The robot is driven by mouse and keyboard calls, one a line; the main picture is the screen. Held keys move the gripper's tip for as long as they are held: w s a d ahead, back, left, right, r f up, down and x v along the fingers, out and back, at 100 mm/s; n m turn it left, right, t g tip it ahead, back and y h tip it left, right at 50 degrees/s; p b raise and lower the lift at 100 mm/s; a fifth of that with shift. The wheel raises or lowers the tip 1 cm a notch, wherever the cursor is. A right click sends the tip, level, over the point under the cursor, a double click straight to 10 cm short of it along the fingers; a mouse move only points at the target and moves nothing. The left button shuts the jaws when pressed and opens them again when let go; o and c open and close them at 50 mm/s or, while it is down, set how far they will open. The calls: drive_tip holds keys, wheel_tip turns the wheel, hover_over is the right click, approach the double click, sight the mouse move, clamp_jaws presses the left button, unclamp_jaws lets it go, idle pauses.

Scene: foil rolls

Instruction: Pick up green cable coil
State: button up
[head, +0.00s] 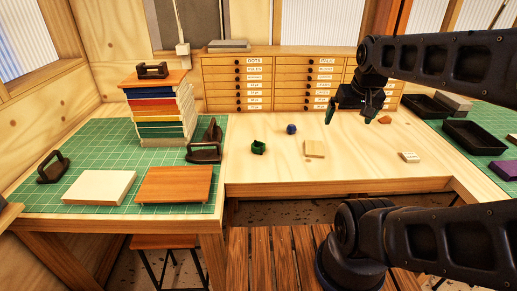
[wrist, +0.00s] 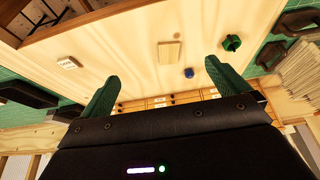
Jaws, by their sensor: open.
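The green cable coil (head: 258,147) lies on the bare wooden middle of the table, left of a flat wooden block. It also shows in the wrist view (wrist: 232,43), beyond and to the right of the right-hand finger. My gripper (head: 348,115) is above the table toward the back, to the right of the coil and well apart from it. Its two green fingers (wrist: 160,76) are spread in the wrist view, with nothing held between them.
A small blue ball-like item (head: 291,129) sits behind and right of the coil. The wooden block (head: 315,149) lies to its right. Dark holders (head: 204,152) and a tall stack (head: 160,112) stand left. Drawers (head: 275,80) line the back. Table in front of the coil is clear.

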drive_tip(key=shift+c, duration=0.4)
drive_tip(key=c, duration=0.4)
drive_tip(key=shift+o, duration=0.2)
drive_tip(key=m+g, duration=0.5)
drive_tip(key=m, duration=0.9)
hover_over(258, 143)
wheel_tip(258, 143, down, 14)
drive_tip(key=f, duration=0.1)
drive_tip(key=shift+s+f, duration=0.15)
drive_tip(key=shift+f, duration=4.9)
